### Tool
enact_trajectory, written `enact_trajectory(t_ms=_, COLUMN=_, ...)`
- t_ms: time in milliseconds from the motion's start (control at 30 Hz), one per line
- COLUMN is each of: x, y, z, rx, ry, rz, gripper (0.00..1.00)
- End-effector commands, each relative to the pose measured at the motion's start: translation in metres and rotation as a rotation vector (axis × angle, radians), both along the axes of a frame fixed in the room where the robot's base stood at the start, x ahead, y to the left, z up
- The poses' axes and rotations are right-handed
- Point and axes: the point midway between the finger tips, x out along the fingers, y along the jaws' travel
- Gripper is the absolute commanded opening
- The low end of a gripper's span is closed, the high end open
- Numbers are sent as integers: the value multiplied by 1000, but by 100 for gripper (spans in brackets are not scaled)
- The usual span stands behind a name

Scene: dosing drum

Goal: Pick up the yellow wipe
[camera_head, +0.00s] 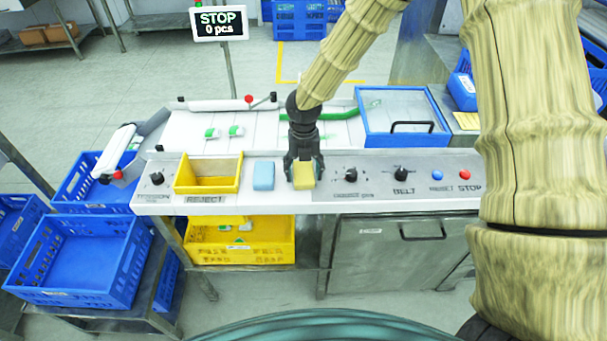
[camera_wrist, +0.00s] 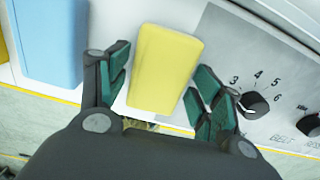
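The yellow wipe (camera_head: 304,175) lies on the light ledge of the machine's front panel, beside the blue wipe (camera_head: 263,176). In the wrist view the yellow wipe (camera_wrist: 164,68) is between the two green-padded fingers of my gripper (camera_wrist: 160,92). The fingers are apart, with a gap showing between the wipe and at least the right finger. In the head view my gripper (camera_head: 303,166) points down right at the yellow wipe and hides part of it. The blue wipe (camera_wrist: 48,40) is left of my left finger in the wrist view.
A knob (camera_wrist: 252,104) with a number scale is right of my gripper. A yellow reject tray (camera_head: 208,188) stands left of the blue wipe. Red and blue buttons (camera_head: 437,174) sit farther right. A blue-framed clear lid (camera_head: 402,112) is behind the panel.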

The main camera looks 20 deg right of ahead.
Motion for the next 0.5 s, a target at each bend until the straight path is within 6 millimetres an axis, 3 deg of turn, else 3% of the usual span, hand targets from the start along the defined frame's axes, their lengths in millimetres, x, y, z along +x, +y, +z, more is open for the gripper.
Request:
enact_trajectory(t_ms=33, x=0, y=0, z=0, rx=0, ry=0, rz=0, gripper=49)
enact_trajectory(t_ms=100, x=0, y=0, z=0, rx=0, ry=0, rz=0, gripper=39)
enact_trajectory(t_ms=500, x=0, y=0, z=2, rx=1, ry=0, rz=-1, gripper=39)
